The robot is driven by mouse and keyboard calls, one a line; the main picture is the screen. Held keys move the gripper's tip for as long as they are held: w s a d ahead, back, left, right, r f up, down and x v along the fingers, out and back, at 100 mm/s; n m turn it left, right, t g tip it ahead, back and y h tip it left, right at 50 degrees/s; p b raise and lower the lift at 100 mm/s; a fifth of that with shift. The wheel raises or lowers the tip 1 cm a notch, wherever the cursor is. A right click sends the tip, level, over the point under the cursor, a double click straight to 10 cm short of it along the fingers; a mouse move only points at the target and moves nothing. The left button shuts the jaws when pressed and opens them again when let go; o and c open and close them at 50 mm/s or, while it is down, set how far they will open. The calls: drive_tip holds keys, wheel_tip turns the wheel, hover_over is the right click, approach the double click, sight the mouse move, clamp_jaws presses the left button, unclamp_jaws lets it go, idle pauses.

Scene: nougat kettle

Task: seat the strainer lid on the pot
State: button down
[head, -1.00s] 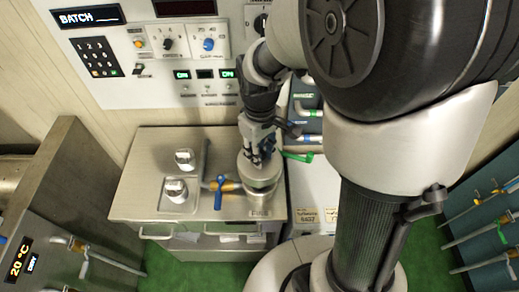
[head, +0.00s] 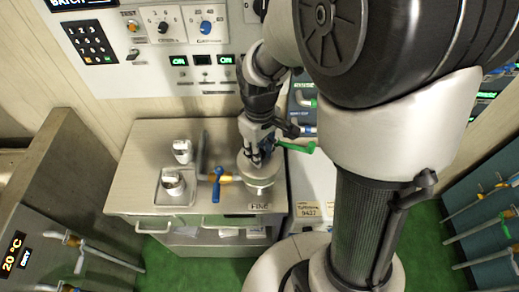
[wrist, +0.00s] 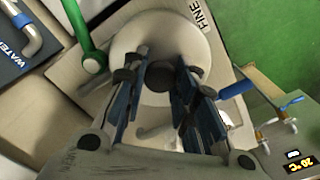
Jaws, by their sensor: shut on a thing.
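The strainer lid (head: 250,167) is a pale round metal disc at the top of the pot. My gripper (head: 258,158) points down over it, shut on its dark knob. In the wrist view the knob (wrist: 160,76) shows between my blue-padded fingers (wrist: 160,85), with the lid disc (wrist: 175,38) around it. The pot (head: 260,188) is a short metal vessel at the right of the steel counter. The lid hides its opening. I cannot tell whether the lid rests fully in the rim or sits slightly above it.
A blue-handled valve (head: 222,178) stands left of the pot, and a green handle (head: 298,147) is close on its right. Two metal cups (head: 172,183) (head: 182,151) stand at the left on the counter (head: 130,185). A FINE label (head: 260,207) marks the front edge.

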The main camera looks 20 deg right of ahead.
drive_tip(key=shift+f+b, duration=0.8)
drive_tip(key=shift+f, duration=0.8)
idle(3.1)
drive_tip(key=c, duration=1.2)
unclamp_jaws()
drive_tip(key=o, duration=0.5)
drive_tip(key=shift+c, duration=0.2)
drive_tip(key=shift+r, duration=0.1)
drive_tip(key=shift+r+p, duration=3.45)
drive_tip(key=shift+r, duration=0.5)
